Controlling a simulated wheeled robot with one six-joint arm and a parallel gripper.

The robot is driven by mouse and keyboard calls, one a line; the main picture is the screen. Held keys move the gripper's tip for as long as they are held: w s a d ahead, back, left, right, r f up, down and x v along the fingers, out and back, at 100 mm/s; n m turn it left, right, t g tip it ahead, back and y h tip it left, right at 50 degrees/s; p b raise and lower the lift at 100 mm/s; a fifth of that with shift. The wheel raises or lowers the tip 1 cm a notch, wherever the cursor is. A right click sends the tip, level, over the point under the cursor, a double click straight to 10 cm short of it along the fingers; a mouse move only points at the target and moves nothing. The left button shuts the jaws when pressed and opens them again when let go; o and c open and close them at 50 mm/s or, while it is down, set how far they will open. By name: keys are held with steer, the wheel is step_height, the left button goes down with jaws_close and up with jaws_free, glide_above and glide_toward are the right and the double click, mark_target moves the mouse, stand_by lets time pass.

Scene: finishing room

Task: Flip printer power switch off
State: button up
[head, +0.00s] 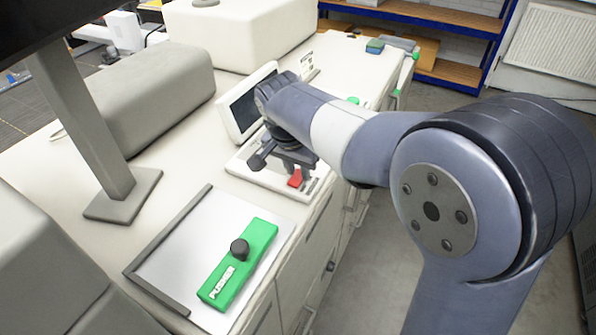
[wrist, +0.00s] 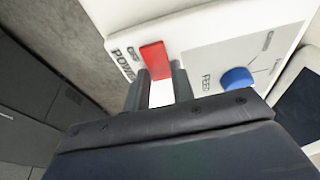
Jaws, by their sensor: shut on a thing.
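The printer's red power switch (wrist: 153,58) sits on a white control panel (wrist: 205,52), beside lettering that reads "POWER" and "OFF". In the head view the switch (head: 296,178) shows as a small red piece near the front of the panel (head: 250,172). My gripper (wrist: 160,78) is at the switch, with one finger on each side, shut on it. In the head view my gripper (head: 291,163) points down at the panel and partly covers it. I cannot tell which way the switch is tilted.
A blue knob (wrist: 237,79) marked "FEED" is close beside my gripper. A tilted screen (head: 243,107) stands behind the panel. A green pusher (head: 238,262) lies on a metal plate nearer me. A monitor stand (head: 90,130) rises at the left.

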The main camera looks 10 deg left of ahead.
steer(key=o, duration=1)
steer(key=v, duration=1.1)
steer(key=shift+b, duration=0.4)
steer(key=shift+f, duration=0.2)
